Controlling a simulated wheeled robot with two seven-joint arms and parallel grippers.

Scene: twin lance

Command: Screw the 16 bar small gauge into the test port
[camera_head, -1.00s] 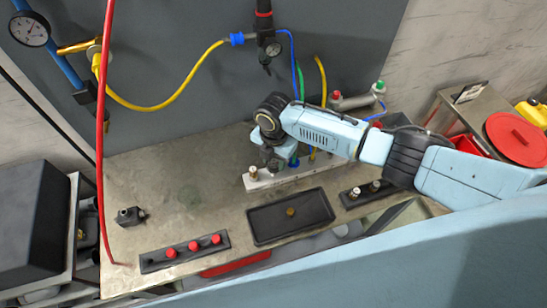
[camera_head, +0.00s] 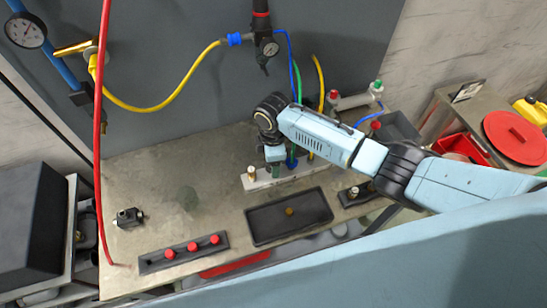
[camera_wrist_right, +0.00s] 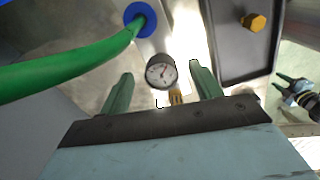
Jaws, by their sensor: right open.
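A small round gauge (camera_wrist_right: 161,71) with a white dial, dark rim and red needle is in the right wrist view. A brass fitting (camera_wrist_right: 177,97) shows just below it. My right gripper (camera_wrist_right: 162,84) is open, with one green finger on each side of the gauge and visible gaps to both. In the head view my right gripper (camera_head: 275,163) is over the pale port block (camera_head: 262,182), and the gauge cannot be made out there. A brass fitting (camera_head: 251,172) stands at the block's left end. Whether the gauge's thread sits in a port is hidden.
A green hose (camera_wrist_right: 75,66) with a blue collar rises close by the gripper. A black tray (camera_head: 265,232) holding a brass piece lies in front of the block. A rack (camera_head: 153,263) with red-capped parts and a black fitting (camera_head: 128,217) lie left. The bench's left middle is clear.

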